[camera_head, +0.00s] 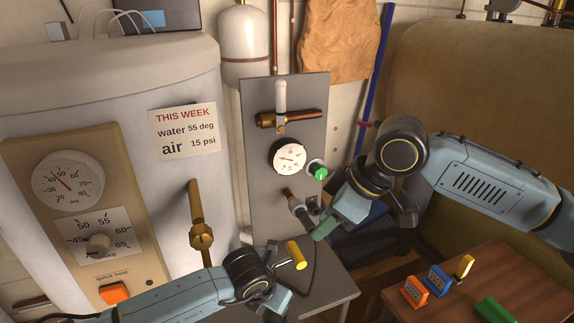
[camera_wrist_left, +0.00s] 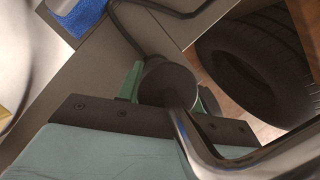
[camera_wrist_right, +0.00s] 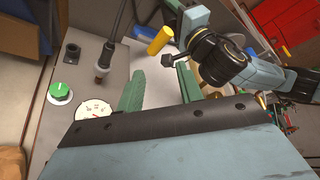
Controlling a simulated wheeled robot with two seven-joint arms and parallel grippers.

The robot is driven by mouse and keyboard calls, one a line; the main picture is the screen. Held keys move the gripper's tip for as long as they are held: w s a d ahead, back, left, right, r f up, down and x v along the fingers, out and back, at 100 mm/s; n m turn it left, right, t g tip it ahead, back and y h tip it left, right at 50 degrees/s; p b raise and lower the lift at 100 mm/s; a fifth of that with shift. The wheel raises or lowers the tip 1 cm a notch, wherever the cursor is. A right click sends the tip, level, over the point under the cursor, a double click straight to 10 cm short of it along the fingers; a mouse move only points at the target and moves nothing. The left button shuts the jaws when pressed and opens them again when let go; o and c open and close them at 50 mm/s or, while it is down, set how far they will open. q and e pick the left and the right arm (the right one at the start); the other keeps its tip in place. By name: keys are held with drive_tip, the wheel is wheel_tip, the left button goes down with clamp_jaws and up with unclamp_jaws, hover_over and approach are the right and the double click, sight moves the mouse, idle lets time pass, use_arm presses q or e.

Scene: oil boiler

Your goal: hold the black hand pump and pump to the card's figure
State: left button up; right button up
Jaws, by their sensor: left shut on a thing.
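The black hand pump (camera_wrist_left: 168,82) shows in the left wrist view as a dark cylinder between the green fingers of my left gripper (camera_wrist_left: 165,92), which is shut on it. In the head view my left gripper and arm hide most of the pump. A yellow handle (camera_head: 297,255) sticks up beside that gripper; it also shows in the right wrist view (camera_wrist_right: 159,40). My right gripper (camera_wrist_right: 160,88) is open and empty, in front of the grey panel, above and apart from the handle. The card (camera_head: 184,131) reads water 55 deg, air 15 psi. The round gauge's (camera_head: 288,157) figures are too small to read.
A green knob (camera_head: 317,171) sits right of the gauge on the panel (camera_head: 257,175). A black hose hangs from a fitting (camera_head: 298,205) below it. The boiler (camera_head: 110,75) stands left, with a brass valve (camera_head: 201,235). A wooden table (camera_head: 460,285) with coloured blocks is at lower right.

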drive_tip(key=shift+a, duration=0.1)
drive_tip(key=c, duration=0.3)
drive_tip(key=shift+s+a+f, duration=0.1)
drive_tip(key=shift+a+f, duration=0.15)
drive_tip(key=shift+a, duration=0.05)
drive_tip(key=shift+c, duration=1.4)
drive_tip(key=a+t+y, duration=0.1)
drive_tip(key=a, duration=0.1)
drive_tip(key=s+a+f+t+y, duration=0.1)
drive_tip(key=a, duration=0.1)
drive_tip(key=a+f+m+t+y, duration=0.1)
drive_tip(key=a, duration=0.1)
drive_tip(key=shift+s+a, duration=0.15)
drive_tip(key=shift+a, duration=0.15)
clamp_jaws()
drive_tip(key=s+d+m+t+h, duration=0.2)
drive_tip(key=s+d+m+t, duration=0.5)
drive_tip(key=m+t, duration=0.1)
drive_tip(key=shift+d+r+m+t+h, duration=0.2)
drive_tip(key=shift+d+m+t+h, duration=0.15)
drive_tip(key=shift+m, duration=0.55)
